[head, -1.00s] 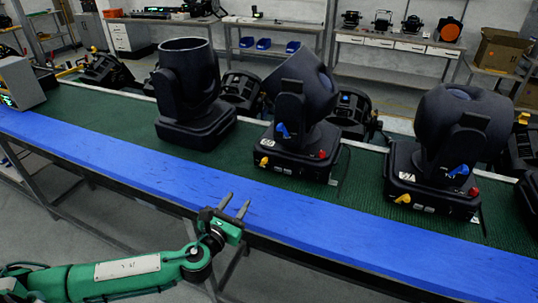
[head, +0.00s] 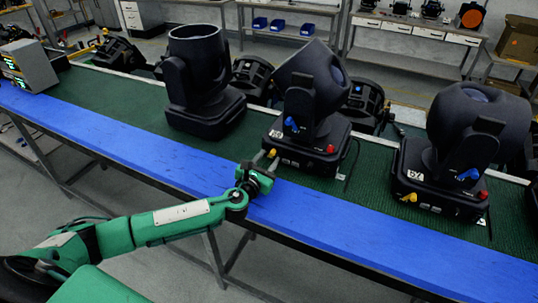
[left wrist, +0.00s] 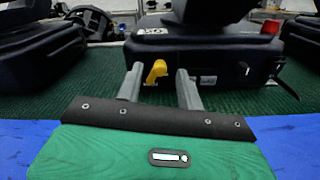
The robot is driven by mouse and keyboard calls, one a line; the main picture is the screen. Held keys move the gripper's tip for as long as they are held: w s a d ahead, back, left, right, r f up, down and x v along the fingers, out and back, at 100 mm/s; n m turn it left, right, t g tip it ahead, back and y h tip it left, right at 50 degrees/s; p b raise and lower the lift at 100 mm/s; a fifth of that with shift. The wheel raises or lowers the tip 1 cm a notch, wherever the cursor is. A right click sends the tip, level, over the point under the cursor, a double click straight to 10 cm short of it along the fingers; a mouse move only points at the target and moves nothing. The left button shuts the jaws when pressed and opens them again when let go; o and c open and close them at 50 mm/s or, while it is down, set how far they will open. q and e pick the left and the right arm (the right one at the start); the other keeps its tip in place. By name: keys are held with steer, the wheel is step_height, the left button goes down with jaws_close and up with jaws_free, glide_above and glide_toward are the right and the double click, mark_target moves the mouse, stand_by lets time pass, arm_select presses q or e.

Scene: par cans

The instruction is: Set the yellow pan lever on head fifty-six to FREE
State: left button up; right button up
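The middle moving head (head: 312,95) stands on the green mat; its base front faces me. A yellow lever (head: 272,154) sticks out at the left of that base. In the left wrist view the yellow lever (left wrist: 155,71) stands tilted between and just beyond my fingers, under a white number label (left wrist: 153,32) I cannot read surely. My left gripper (head: 263,160) is open in front of the base; its two fingers (left wrist: 160,88) flank the lever with a gap on each side. Contact with the lever is not visible. My right gripper is not in view.
A blue lever (head: 291,124) and a red part (head: 330,149) sit on the same head. Another head (head: 470,130) with its own yellow lever (head: 409,197) stands right, and a third (head: 203,85) left. The blue front strip (head: 370,225) is clear.

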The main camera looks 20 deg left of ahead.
arm_select(q)
steer(key=shift+w, duration=0.65)
jaws_close()
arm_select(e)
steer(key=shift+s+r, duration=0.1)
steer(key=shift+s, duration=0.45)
